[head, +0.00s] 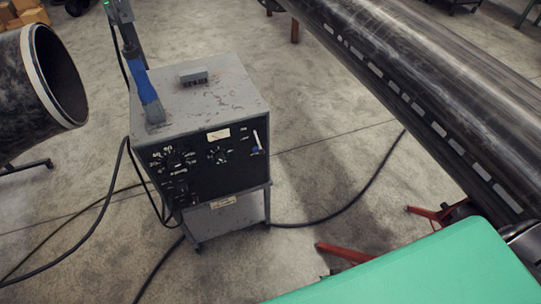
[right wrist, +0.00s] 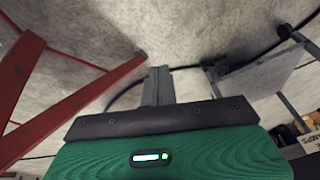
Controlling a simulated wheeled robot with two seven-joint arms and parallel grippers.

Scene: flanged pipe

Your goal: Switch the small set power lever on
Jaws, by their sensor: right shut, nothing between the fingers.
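The power set (head: 215,110) is a grey, worn metal box with a black front panel on a low stand, left of centre in the head view. A small lever (head: 256,143) sits at the right end of that panel, with a pale strip and a bluish part at its lower end. Its on or off marking is too small to read. In the right wrist view my right gripper (right wrist: 158,86) has its grey fingers shut with nothing between them, over floor, apart from the set. The lever is not identifiable in that view. My left gripper is not in view.
A large black pipe (head: 430,90) crosses the upper right of the head view, with red stand legs (head: 345,253) below it. A wide pipe end (head: 45,80) stands at left. Dark cables (head: 350,205) lie on the floor. A blue-handled item (head: 148,95) rests on the set's top.

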